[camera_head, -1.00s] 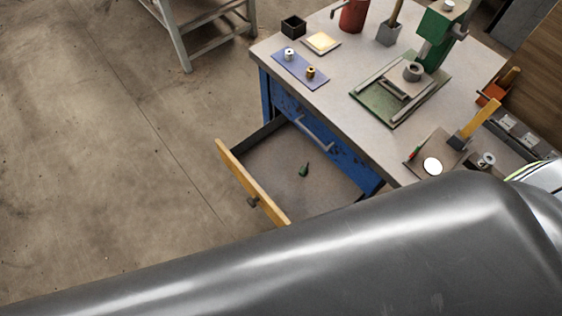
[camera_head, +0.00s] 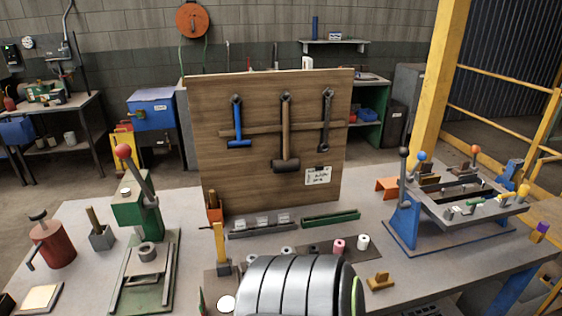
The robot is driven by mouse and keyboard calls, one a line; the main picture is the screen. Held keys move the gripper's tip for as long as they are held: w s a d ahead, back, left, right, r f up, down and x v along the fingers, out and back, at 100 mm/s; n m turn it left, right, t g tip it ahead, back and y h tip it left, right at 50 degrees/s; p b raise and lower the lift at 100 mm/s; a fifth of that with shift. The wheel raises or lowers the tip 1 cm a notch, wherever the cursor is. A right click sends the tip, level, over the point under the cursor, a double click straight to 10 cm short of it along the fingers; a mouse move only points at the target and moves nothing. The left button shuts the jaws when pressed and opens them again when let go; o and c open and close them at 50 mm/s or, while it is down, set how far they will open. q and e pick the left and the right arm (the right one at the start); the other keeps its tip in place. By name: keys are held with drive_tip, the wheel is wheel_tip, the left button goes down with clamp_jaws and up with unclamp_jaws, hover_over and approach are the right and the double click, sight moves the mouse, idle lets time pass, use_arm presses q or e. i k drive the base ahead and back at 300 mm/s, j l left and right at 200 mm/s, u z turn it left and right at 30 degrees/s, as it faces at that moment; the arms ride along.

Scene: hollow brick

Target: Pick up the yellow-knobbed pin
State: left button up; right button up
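A small yellow knob (camera_head: 523,190) sits at the right end of the blue-legged fixture (camera_head: 402,222) on the right part of the bench, in the head view. Any pin shaft under it is too small to make out. Other knobs on this fixture are blue (camera_head: 421,156), orange-red (camera_head: 474,149) and dark grey (camera_head: 404,152). Neither of my grippers is in view; a grey, rounded part of my own arm covers the bottom middle.
A green press (camera_head: 135,213) and a red can (camera_head: 50,245) stand at the left. Pink (camera_head: 339,246) and white rollers lie on a dark plate in the middle. A yellow post (camera_head: 440,70) rises behind the fixture.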

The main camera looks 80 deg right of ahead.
sight(525, 189)
drive_tip(key=z, duration=0.45)
drive_tip(key=k+z, duration=0.15)
drive_tip(key=z, duration=0.35)
drive_tip(key=k+z, duration=0.1)
drive_tip(key=z, duration=0.35)
